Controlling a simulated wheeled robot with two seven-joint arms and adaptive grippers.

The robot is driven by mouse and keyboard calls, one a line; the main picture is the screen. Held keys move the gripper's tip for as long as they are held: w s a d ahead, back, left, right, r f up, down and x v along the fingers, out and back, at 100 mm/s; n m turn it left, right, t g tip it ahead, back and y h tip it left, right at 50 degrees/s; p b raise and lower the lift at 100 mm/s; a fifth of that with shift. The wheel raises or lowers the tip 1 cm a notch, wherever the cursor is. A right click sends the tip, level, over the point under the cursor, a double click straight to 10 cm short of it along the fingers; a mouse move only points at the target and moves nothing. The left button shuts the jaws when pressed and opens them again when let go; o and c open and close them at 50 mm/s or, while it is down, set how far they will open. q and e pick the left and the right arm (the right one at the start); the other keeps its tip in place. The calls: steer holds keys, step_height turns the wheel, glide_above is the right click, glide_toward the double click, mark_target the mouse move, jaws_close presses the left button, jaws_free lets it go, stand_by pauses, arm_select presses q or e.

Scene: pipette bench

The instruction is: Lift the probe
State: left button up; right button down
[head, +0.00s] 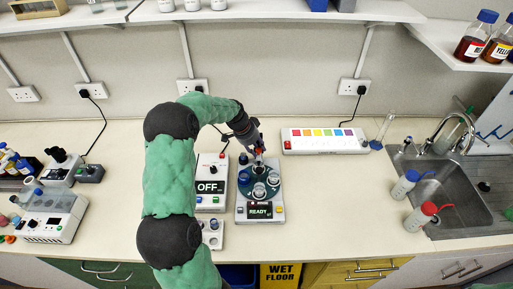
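My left gripper (257,153) is above the back part of a white device with a lit READY display (260,210). The device carries a dark round carousel with several white-topped cups (259,190) and a blue-topped one (243,177). A small red and light part shows at the gripper's fingertips, but it is too small to tell whether this is the probe or whether the fingers are shut on it. I cannot pick out the probe for certain. My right gripper is not in view.
A white device with an OFF display (211,188) stands close on the left. A strip with coloured squares (325,140) lies behind on the right. A sink (452,190) and two wash bottles (405,184) (420,214) are at the right. The counter between is clear.

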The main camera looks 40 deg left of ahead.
arm_select(q)
jaws_close()
step_height(320, 180, up, 6)
steer(key=shift+f+p, duration=0.1)
steer(key=shift+p, duration=0.4)
steer(key=shift+w+a, duration=0.1)
jaws_free()
